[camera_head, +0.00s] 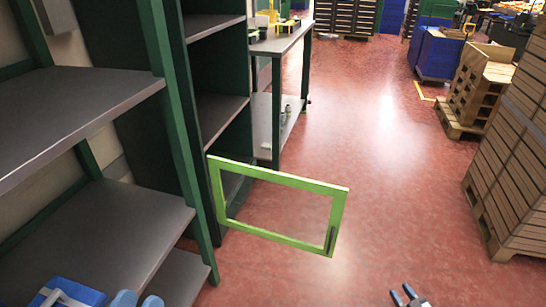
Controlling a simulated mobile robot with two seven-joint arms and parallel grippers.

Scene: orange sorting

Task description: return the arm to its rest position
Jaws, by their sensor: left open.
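My right gripper (403,295) shows at the bottom edge, right of the middle, above the red floor. Most of both arms is out of view.
A bright green open frame (280,178) juts from the shelving over the floor. Wooden crates (515,150) stand at right. The red floor (390,200) between is clear.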

